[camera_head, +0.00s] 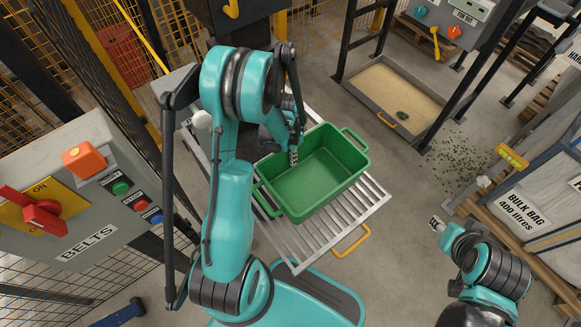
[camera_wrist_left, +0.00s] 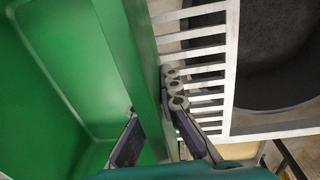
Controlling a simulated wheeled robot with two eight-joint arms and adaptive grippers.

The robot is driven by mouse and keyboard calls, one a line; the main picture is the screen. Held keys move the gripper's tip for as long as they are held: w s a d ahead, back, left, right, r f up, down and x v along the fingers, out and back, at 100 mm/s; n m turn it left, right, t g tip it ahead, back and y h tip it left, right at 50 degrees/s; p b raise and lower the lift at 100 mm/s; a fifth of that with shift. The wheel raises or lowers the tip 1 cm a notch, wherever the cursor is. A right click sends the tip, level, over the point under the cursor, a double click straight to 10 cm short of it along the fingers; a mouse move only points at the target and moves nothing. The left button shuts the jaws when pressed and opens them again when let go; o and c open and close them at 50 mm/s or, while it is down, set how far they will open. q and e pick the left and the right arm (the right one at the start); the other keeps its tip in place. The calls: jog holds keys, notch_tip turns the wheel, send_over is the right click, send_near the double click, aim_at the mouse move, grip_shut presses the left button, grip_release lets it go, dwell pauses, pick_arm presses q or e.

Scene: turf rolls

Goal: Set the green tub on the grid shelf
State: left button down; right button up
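The green tub (camera_head: 318,177) is upright and empty, over the slats of the grid shelf (camera_head: 342,228) in the head view. Whether its base touches the slats is hidden. My left gripper (camera_head: 293,157) reaches down at the tub's back-left side. In the left wrist view, the tub's wall (camera_wrist_left: 137,60) runs between the two fingers of the left gripper (camera_wrist_left: 150,110). One finger lies inside the tub and one outside, close against the rim. The shelf slats (camera_wrist_left: 205,60) show beside the tub. My right gripper (camera_head: 436,223) hangs apart at the right; its fingers are too small to read.
A yellow handle (camera_head: 351,242) sticks out from the shelf's front right. A sand tray (camera_head: 396,95) lies behind. A bulk bag (camera_head: 526,208) on a pallet stands at the right, and a belts control box (camera_head: 82,200) at the left. Floor between shelf and bag is clear.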

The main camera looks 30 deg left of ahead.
pick_arm(q)
jog(key=shift+s+a+f, duration=0.15)
jog(key=shift+a+f, duration=0.1)
jog(key=shift+f, duration=0.1)
notch_tip(320, 180, down, 4)
jog(key=shift+r+b, duration=0.15)
jog(key=shift+b, duration=1.05)
jog(key=shift+r, duration=0.1)
jog(key=c, duration=2.2)
grip_release()
jog(key=o, duration=0.5)
